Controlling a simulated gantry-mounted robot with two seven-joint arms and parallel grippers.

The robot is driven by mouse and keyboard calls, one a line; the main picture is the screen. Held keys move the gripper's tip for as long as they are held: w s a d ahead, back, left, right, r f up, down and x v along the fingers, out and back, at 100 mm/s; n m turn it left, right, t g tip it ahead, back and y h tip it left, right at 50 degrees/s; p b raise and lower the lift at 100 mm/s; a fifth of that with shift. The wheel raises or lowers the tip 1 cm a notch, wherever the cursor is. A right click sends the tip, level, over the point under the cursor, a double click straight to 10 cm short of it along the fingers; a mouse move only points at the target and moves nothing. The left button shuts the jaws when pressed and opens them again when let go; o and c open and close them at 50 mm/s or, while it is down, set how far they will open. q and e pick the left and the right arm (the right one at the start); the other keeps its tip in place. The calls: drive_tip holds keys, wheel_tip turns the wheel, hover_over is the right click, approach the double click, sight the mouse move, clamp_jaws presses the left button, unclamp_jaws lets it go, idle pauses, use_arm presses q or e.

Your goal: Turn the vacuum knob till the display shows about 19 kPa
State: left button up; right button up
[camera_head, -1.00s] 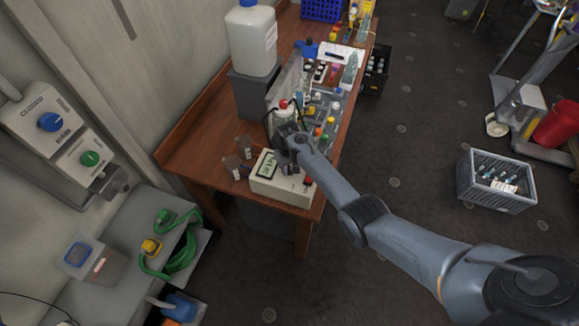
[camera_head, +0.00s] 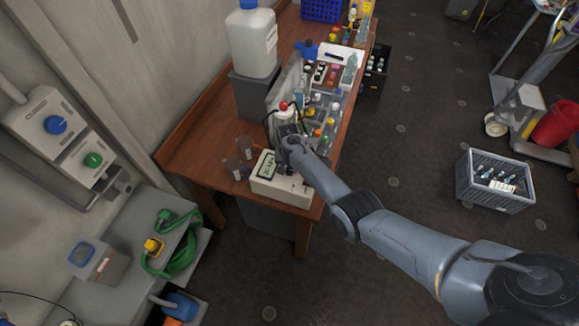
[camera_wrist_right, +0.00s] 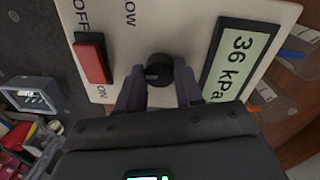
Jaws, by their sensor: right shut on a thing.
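The vacuum box (camera_head: 286,191) is a cream case near the front edge of the wooden bench. The round black knob (camera_wrist_right: 158,69) lies between the display and a red rocker switch (camera_wrist_right: 91,62) marked ON and OFF. My right gripper (camera_wrist_right: 160,84) is shut on the knob, one finger on each side. In the head view the right gripper (camera_head: 283,165) is over the box and hides the knob. My left gripper is not in view.
A red-topped bottle (camera_head: 284,116) and a grey tray of bottles (camera_head: 341,122) are just behind. A large white canister (camera_head: 252,45) stands further back. The floor right of the bench (camera_head: 400,180) has free room.

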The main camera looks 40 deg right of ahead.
drive_tip(key=m, duration=0.5)
drive_tip(key=shift+m, duration=0.4)
idle(0.3)
drive_tip(key=o, duration=1)
drive_tip(key=shift+o, duration=0.2)
drive_tip(key=shift+r, duration=0.6)
wheel_tip(320, 180, up, 10)
drive_tip(key=p, duration=0.2)
drive_tip(key=shift+w+f, duration=0.15)
drive_tip(key=shift+f, duration=0.05)
